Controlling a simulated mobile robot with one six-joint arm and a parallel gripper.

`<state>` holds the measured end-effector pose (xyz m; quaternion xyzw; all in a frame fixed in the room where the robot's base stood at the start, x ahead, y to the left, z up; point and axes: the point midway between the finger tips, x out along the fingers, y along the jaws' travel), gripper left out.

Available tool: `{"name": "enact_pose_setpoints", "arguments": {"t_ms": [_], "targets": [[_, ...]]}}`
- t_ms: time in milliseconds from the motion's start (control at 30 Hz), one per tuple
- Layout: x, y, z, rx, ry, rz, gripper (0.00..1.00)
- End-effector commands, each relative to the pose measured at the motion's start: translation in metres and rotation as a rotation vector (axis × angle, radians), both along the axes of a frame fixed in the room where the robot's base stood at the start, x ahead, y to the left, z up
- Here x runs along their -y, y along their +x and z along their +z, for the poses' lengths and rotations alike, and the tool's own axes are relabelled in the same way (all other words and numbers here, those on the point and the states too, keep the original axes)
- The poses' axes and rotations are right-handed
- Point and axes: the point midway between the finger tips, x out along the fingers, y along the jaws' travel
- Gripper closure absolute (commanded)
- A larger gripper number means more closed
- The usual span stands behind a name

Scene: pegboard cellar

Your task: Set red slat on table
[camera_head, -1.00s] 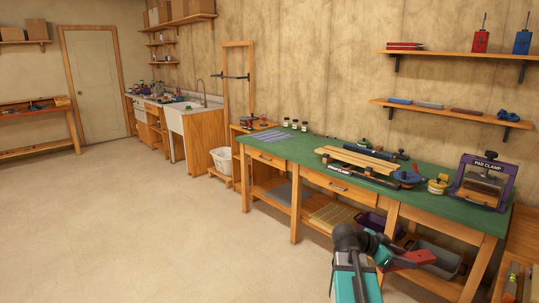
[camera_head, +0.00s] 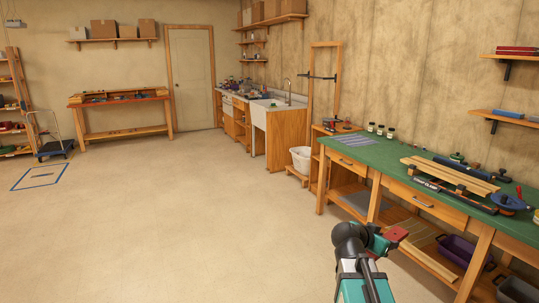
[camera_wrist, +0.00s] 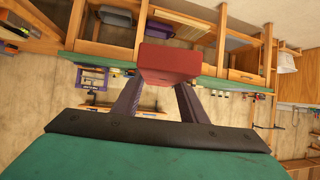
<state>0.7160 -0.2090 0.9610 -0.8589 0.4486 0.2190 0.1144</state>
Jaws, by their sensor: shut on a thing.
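The red slat (camera_head: 396,234) is held in my gripper (camera_head: 385,242), low in front of the green-topped table. In the wrist view the slat (camera_wrist: 170,62) shows as a red block at the tips of the two dark fingers, and my gripper (camera_wrist: 170,84) is shut on it. The slat is clear of any surface. The green-topped table (camera_head: 360,150) runs along the wall on the right. It bears wooden strips in a clamp (camera_head: 450,175), jars and tools. Its right end is out of the head view.
Under the table are shelves and a purple bin (camera_head: 462,252). A white bucket (camera_head: 301,158) stands by the sink cabinet (camera_head: 286,139). A wooden bench (camera_head: 122,97) and a trolley (camera_head: 55,148) are at the back left. The floor (camera_head: 190,220) is widely clear.

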Motion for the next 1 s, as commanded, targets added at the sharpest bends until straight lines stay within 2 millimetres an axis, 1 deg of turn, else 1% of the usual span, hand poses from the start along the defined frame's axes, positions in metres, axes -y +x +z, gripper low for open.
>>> {"name": "enact_pose_setpoints", "arguments": {"t_ms": [33, 300, 433, 500, 600, 1000], "targets": [[-0.02, 0.009, 0.005, 0.003, 0.001, 0.055, 0.85], [-0.114, 0.047, 0.029, 0.003, 0.0, 0.351, 0.85], [-0.149, 0.06, 0.042, 0.004, 0.0, 0.481, 0.85], [-0.163, 0.065, 0.048, 0.003, 0.0, 0.542, 0.85], [-0.175, 0.072, 0.057, 0.005, 0.0, 0.614, 0.85], [-0.205, 0.091, 0.078, 0.003, 0.001, 0.854, 0.85]]}}
